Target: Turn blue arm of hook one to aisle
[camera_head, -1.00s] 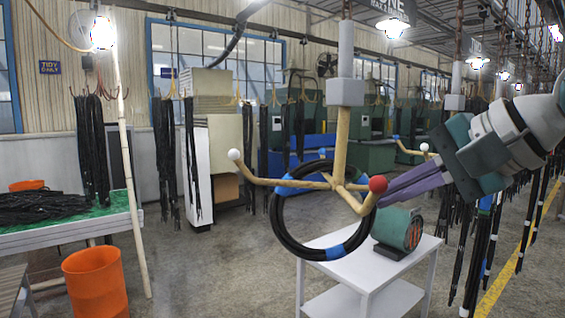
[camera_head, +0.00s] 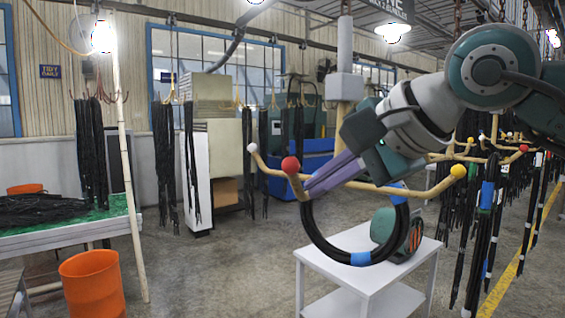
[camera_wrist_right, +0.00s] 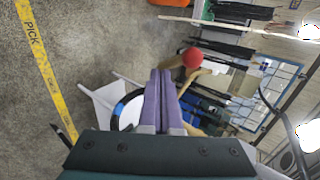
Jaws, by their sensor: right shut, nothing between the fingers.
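Hook one (camera_head: 400,190) is the near hanging hook, with tan arms under a grey block (camera_head: 344,87). Its white-tipped arm (camera_head: 252,148) points left, its red-tipped arm (camera_head: 290,165) points toward me, and its yellow-tipped arm (camera_head: 458,171) points right. No blue ball shows; my arm covers part of the hook. A black hose loop (camera_head: 322,243) with blue bands hangs from it. My right gripper (camera_head: 309,190) has its purple fingers shut and empty, beside the red-tipped arm. The right wrist view shows the fingertips (camera_wrist_right: 160,72) close to the red ball (camera_wrist_right: 192,58). My left gripper is out of view.
A white table (camera_head: 345,275) with a green motor (camera_head: 385,228) stands below the hook. Other hooks with hanging hoses (camera_head: 485,225) are at right. An orange bin (camera_head: 94,284) and a green-topped bench (camera_head: 115,208) are at left. The floor between is clear.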

